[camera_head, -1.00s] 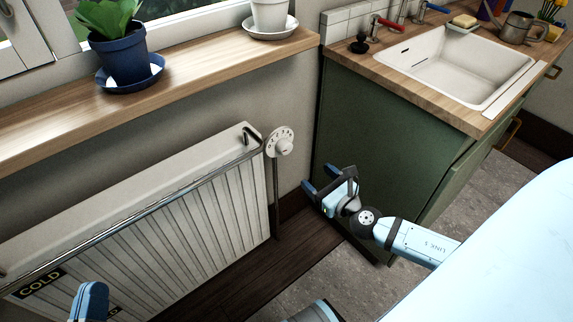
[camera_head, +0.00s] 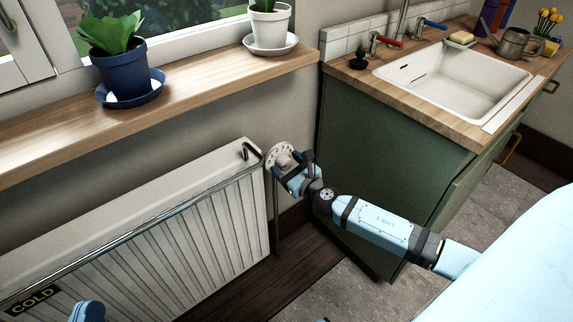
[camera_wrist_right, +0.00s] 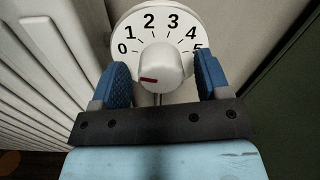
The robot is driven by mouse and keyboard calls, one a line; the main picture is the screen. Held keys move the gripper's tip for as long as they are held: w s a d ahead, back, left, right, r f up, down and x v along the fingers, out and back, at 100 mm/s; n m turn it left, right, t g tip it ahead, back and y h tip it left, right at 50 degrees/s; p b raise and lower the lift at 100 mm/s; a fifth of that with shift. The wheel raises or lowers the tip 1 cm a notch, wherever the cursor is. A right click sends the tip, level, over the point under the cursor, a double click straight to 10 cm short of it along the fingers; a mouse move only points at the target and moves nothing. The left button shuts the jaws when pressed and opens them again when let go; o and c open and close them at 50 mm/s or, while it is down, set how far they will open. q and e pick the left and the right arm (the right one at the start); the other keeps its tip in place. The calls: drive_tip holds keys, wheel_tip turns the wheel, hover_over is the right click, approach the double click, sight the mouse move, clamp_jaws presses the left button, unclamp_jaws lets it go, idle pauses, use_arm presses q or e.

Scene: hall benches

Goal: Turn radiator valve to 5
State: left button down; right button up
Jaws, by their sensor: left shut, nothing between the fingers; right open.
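The radiator valve (camera_head: 281,153) is a round white dial at the right end of the white radiator (camera_head: 150,235). In the right wrist view its dial (camera_wrist_right: 160,22) carries the numbers 0 to 5. Its white knob (camera_wrist_right: 163,62) has a red mark at its lower left, below the 0, not by the 5. My right gripper (camera_head: 291,172) is at the dial; in the wrist view its blue fingers (camera_wrist_right: 162,75) are open, one on each side of the knob. I see no clear contact. Only part of my left gripper (camera_head: 88,311) shows at the bottom left edge.
A wooden sill (camera_head: 200,92) with a blue pot (camera_head: 121,70) and a white pot (camera_head: 269,28) runs above the radiator. A green cabinet (camera_head: 385,150) with a sink stands close to the right of the valve. A COLD label (camera_head: 33,299) is on the radiator.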

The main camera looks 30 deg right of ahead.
drive_tip(key=shift+w, duration=0.25)
drive_tip(key=c, duration=0.9)
drive_tip(key=shift+c, duration=0.2)
